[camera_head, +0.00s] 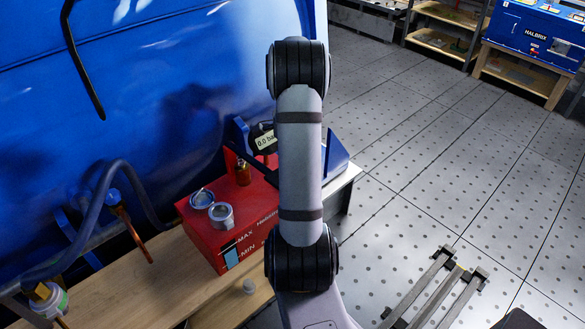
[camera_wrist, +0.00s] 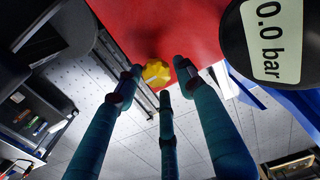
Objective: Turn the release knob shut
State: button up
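A yellow lobed knob (camera_wrist: 156,73), which looks like the release knob, sits on the red unit (camera_wrist: 160,25) in the wrist view. The three teal fingers of my gripper (camera_wrist: 157,84) are spread, with their tips around and just short of the knob; contact cannot be made out. My gripper is open with nothing held. In the head view, the red unit (camera_head: 208,243) stands on a wooden bench, with MAX and MIN marks on its front. The knob and my gripper are hidden there behind my arm. A gauge (camera_head: 265,140) reads 0.0 bar, also in the wrist view (camera_wrist: 268,40).
A round metal filler neck (camera_head: 221,215) and a cap (camera_head: 202,198) are on top of the red unit. A large blue body (camera_head: 130,80) and hanging hoses stand behind the wooden bench (camera_head: 150,290). The tiled floor at right is mostly clear.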

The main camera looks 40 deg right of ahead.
jog(key=shift+o, duration=1.1)
jog(key=shift+a, duration=0.1)
notch_tip(320, 180, up, 12)
jog(key=shift+s+f, duration=0.1)
notch_tip(320, 180, down, 12)
jog(key=shift+f, duration=0.1)
dwell(0.4)
